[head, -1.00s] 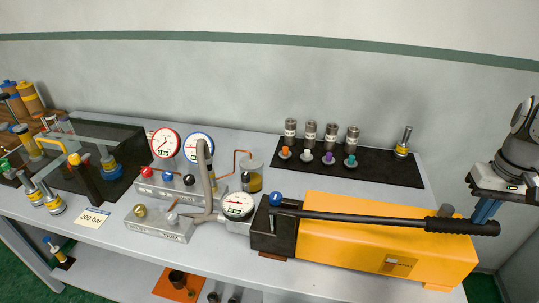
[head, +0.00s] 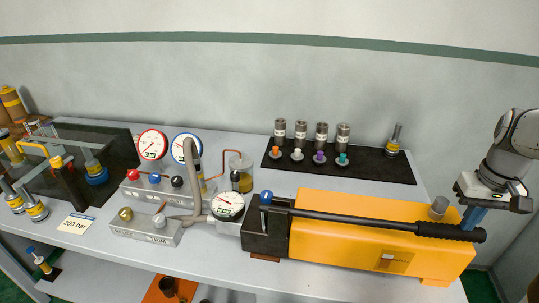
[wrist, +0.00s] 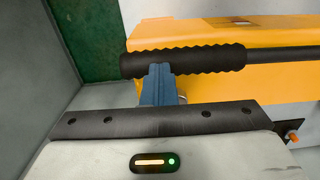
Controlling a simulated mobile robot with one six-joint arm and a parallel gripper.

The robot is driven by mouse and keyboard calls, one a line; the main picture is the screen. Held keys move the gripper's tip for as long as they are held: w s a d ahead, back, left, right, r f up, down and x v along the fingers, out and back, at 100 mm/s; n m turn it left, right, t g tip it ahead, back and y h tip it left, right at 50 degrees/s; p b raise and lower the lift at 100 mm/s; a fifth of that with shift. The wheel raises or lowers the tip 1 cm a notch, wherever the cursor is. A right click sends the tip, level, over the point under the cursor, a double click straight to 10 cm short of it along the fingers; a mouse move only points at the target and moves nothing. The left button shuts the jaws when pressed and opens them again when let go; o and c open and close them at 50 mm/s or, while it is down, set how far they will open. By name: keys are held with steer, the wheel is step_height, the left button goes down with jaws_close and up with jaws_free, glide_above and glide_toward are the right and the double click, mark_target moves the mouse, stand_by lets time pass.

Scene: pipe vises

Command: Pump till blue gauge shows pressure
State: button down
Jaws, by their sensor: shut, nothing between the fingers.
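The hand pump has a yellow body (head: 345,245) and a long black lever ending in a ribbed grip (head: 450,231). The lever lies low, nearly along the body. My gripper (head: 471,219) is shut and empty, its blue fingers at the grip near its free end. In the wrist view the shut fingertips (wrist: 158,70) overlap the ribbed grip (wrist: 205,60); contact is unclear. The blue-rimmed gauge (head: 186,147) stands beside the red-rimmed gauge (head: 152,145). The hose partly covers the blue gauge. Its needle is too small to read surely.
A white gauge (head: 227,206) sits at the pump's left end, by a blue knob (head: 266,197). A valve block (head: 160,190) with coloured knobs stands under the gauges. A black mat (head: 370,167) with several fittings lies behind the pump. A "200 bar" card (head: 77,223) lies left.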

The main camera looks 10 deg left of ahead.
steer(key=shift+s+f, duration=0.1)
steer(key=shift+f, duration=0.4)
steer(key=r+p, duration=0.4)
steer(key=r, duration=0.1)
steer(key=r+p, duration=0.2)
steer(key=shift+a+r, duration=0.35)
step_height(320, 180, up, 8)
steer(key=a+p, duration=0.2)
steer(key=p, duration=0.3)
steer(key=shift+f+p, duration=0.2)
steer(key=shift+p, duration=0.15)
